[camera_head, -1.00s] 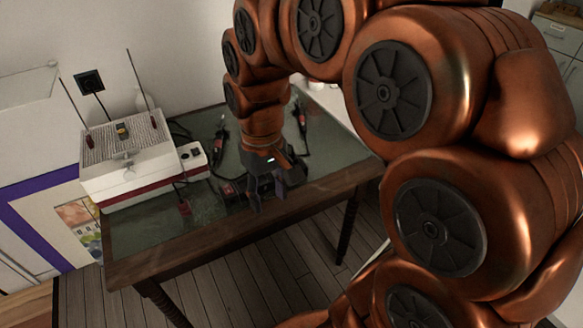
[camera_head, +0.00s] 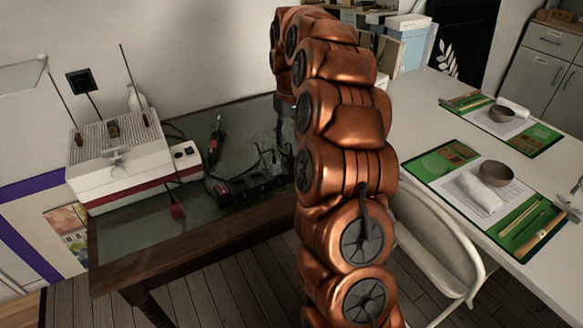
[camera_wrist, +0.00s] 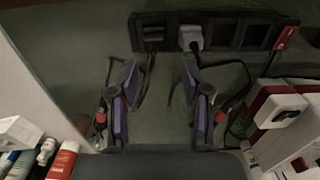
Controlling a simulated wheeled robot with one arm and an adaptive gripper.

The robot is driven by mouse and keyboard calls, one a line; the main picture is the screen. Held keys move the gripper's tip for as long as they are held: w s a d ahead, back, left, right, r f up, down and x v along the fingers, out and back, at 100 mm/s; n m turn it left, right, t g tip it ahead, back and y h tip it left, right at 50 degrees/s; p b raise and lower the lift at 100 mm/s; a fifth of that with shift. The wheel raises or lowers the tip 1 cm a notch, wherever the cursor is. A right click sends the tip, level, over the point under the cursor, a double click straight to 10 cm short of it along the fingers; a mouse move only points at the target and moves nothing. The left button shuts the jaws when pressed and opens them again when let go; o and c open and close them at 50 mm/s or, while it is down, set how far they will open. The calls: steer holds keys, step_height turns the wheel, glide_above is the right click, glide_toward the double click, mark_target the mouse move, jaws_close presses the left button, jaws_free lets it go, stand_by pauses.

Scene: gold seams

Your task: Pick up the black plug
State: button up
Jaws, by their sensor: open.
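A black power strip (camera_head: 250,186) lies on the green table top; it also crosses the top of the wrist view (camera_wrist: 250,34). A dark shape that looks like a black plug (camera_wrist: 153,32) sits at the strip's left end in the wrist view. It blends with the strip, so its outline is unclear. A white plug (camera_wrist: 191,38) sits in the strip to its right. My gripper (camera_wrist: 160,85) is open, its purple-padded fingers apart with nothing held between them, and shows short of the strip in that view. In the head view my arm partly hides it.
A white box-shaped device (camera_head: 118,160) with upright rods stands on the table's left. A soldering-iron-like tool (camera_head: 215,140) and loose cables lie near the strip. A white table (camera_head: 425,105) with green mats and bowls is at the right. A white chair (camera_head: 440,245) stands beside it.

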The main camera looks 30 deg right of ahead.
mark_target(292, 157)
steer(key=shift+w+d+f, duration=0.2)
steer(key=shift+d+f, duration=0.3)
steer(key=shift+d, duration=0.1)
steer(key=shift+f, duration=0.25)
steer(key=shift+s+a+f+p, duration=0.1)
steer(key=shift+f+p, duration=0.15)
steer(key=shift+f, duration=1.55)
steer(key=shift+s+a+f+p, duration=0.1)
steer(key=shift+f+p, duration=0.15)
steer(key=shift+f, duration=1.5)
jaws_close()
